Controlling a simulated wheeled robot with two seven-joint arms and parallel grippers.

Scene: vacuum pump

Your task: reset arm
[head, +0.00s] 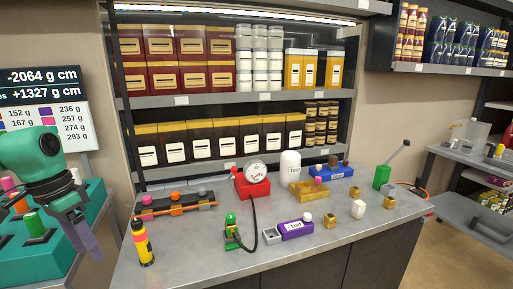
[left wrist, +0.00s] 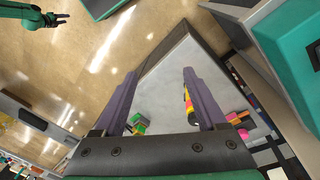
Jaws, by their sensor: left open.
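My left gripper (head: 85,238) hangs at the left of the head view, fingers pointing down, beside the left end of the grey bench (head: 185,258). In the left wrist view its two purple fingers (left wrist: 160,73) are spread apart with nothing between them but the bench surface behind. A yellow and black bottle (head: 143,243) stands on the bench to the right of the gripper, apart from it. My other teal arm shows small at the top left of the left wrist view, with its dark fingers (left wrist: 62,18) over the floor; their opening is too small to tell.
A teal block stand (head: 93,190) is behind the left arm. The bench holds a red gauge (head: 252,182), a green pump part (head: 232,232), a purple box (head: 297,229), a blue tray (head: 335,173) and several small brass blocks. Shelves stand behind. The bench's front left is clear.

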